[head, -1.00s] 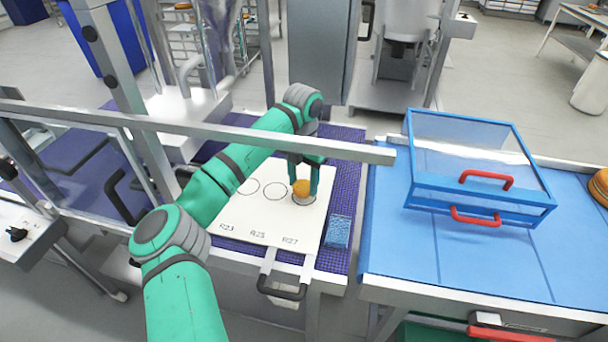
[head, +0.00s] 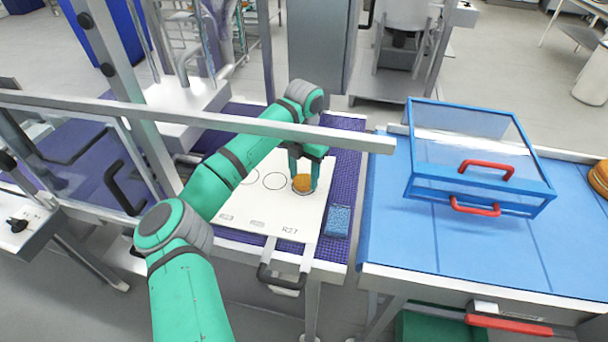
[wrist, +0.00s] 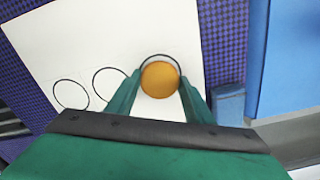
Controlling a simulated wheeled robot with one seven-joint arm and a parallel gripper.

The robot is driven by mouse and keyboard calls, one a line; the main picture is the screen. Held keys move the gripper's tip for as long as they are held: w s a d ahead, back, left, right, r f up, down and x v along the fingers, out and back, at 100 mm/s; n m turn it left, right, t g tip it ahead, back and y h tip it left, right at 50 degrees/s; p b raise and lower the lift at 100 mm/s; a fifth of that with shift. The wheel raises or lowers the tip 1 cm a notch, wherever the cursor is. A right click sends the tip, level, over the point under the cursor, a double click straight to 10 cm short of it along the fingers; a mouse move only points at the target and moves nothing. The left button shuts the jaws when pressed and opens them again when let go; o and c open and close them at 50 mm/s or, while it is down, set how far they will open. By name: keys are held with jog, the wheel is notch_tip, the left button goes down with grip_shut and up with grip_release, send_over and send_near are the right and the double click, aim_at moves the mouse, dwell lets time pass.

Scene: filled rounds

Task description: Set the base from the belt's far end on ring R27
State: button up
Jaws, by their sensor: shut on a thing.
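The base is a round golden-brown disc (head: 302,183). It is between the fingers of my gripper (head: 303,186), which is shut on it, over ring R27 on the white board (head: 262,213). In the wrist view the base (wrist: 160,80) sits between the two green fingers. The dark arc of ring R27 (wrist: 160,55) shows past its far edge, and the base hides much of the rest. I cannot tell whether the base touches the board. Two other rings to the left on the board are empty.
A metal rail (head: 200,125) crosses in front of my arm. A blue textured block (head: 339,220) lies right of the board on the purple belt (head: 343,165). A clear blue-framed cover (head: 478,185) with red handles stands on the blue surface to the right.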

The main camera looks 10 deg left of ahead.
jog(key=shift+f, duration=0.4)
jog(key=o, duration=0.6)
jog(key=shift+o, duration=1.1)
jog(key=shift+s+a, duration=0.1)
jog(key=shift+a, duration=0.05)
